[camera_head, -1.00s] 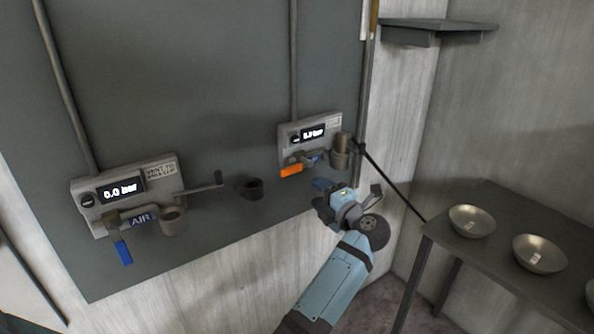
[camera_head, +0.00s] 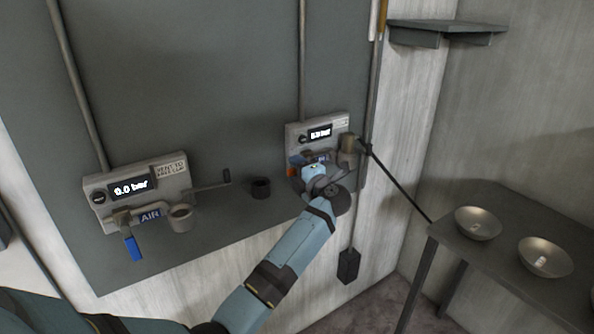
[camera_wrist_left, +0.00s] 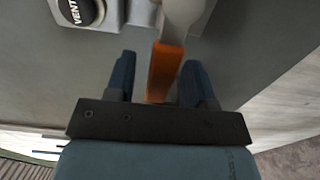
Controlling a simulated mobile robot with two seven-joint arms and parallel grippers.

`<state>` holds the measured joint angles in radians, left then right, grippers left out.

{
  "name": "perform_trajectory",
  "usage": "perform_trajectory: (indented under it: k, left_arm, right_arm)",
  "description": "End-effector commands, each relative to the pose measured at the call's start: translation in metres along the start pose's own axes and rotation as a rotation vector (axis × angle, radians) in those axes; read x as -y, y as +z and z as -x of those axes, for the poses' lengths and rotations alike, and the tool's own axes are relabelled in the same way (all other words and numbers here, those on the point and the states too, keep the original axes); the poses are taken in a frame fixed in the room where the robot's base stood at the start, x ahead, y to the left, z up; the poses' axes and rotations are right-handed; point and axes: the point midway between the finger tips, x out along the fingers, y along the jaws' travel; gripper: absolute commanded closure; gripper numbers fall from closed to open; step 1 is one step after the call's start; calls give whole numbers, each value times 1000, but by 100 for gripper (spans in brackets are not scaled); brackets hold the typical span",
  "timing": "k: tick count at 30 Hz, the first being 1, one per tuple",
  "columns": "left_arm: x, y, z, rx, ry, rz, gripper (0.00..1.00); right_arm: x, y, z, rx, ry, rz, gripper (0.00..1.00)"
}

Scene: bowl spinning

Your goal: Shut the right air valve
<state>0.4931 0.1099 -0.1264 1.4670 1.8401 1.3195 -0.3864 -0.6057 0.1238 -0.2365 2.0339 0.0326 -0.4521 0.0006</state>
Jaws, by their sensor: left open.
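The right air valve's unit (camera_head: 336,123) is a grey wall box with a lit display, on the panel at the centre right of the head view. Its orange lever (camera_head: 291,172) is mostly hidden there behind my left gripper (camera_head: 306,170). In the left wrist view the orange lever (camera_wrist_left: 164,72) lies between the two dark blue fingers of my open left gripper (camera_wrist_left: 157,72). Gaps show on both sides of the lever, so the fingers are not closed on it. A round VENT button (camera_wrist_left: 80,10) shows at the upper left. My right gripper is not in view.
A second valve unit (camera_head: 170,172) with a blue lever (camera_head: 133,248), hanging down, is at the left and reads 0.0 bar. A table (camera_head: 487,268) with metal bowls (camera_head: 478,223) stands at the right.

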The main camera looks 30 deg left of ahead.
Motion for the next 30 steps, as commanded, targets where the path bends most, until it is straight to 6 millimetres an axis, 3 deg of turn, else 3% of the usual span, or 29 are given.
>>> perform_trajectory:
  k: [4, 11, 23, 30]
  left_arm:
    - [0, 0, 0, 0, 0, 0, 51]
    - [0, 0, 0, 0, 0, 0, 100]
    - [6, 0, 1, -1, -1, 46, 100]
    - [19, 0, -2, -2, -3, 194, 100]
  right_arm:
    - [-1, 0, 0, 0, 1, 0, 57]
    - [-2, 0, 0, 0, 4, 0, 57]
    - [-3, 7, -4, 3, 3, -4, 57]
    - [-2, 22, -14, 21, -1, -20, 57]
